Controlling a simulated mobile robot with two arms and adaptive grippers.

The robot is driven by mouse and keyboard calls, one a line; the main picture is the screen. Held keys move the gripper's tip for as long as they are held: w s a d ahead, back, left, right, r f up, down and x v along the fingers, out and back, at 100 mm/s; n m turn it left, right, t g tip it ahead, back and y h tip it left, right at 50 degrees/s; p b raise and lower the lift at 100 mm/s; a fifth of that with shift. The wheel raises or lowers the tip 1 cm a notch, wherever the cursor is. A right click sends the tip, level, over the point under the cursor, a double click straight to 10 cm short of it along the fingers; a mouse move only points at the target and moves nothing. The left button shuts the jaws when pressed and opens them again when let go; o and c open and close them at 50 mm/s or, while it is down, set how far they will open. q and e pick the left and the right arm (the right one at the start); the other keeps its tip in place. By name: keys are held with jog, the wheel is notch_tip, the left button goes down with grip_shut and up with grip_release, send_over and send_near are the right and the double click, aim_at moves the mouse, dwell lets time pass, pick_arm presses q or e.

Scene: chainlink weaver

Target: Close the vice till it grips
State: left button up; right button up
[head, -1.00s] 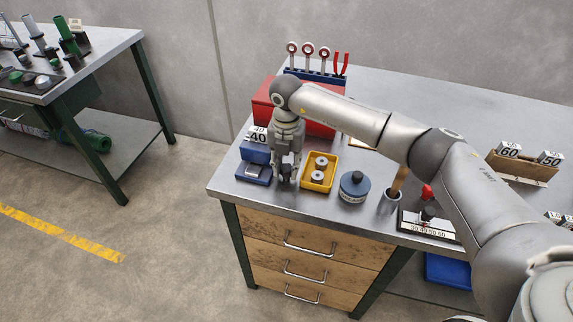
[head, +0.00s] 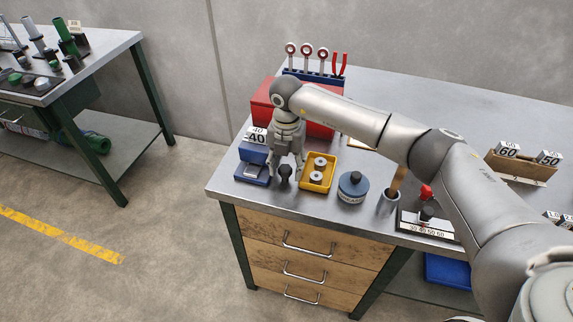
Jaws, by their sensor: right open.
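The blue vice (head: 244,175) sits at the left front corner of the workbench, with a grey metal piece (head: 254,171) between its blue parts. A dark round knob (head: 285,173) stands just right of the vice; I cannot tell whether it is joined to it. My right gripper (head: 285,169) points down over the knob with its fingers open, one on each side. Whether the fingers touch the knob is too small to tell. I cannot tell whether the vice jaws touch the grey piece. My left gripper is out of view.
A yellow tray (head: 331,180) with grey round parts stands close to the right of the gripper. A blue-grey round container (head: 354,185) and a cup (head: 389,203) stand further right. A red box (head: 262,103) and a tool rack (head: 315,75) are behind.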

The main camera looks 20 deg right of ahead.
aim_at(285, 168)
jog(key=shift+w+a+r, duration=0.1)
jog(key=shift+a+r, duration=0.1)
jog(key=shift+r, duration=0.4)
notch_tip(285, 168, up, 6)
jog(key=shift+f, duration=0.1)
jog(key=shift+d+r, duration=0.15)
jog(key=shift+r, duration=0.4)
jog(key=shift+f, duration=0.1)
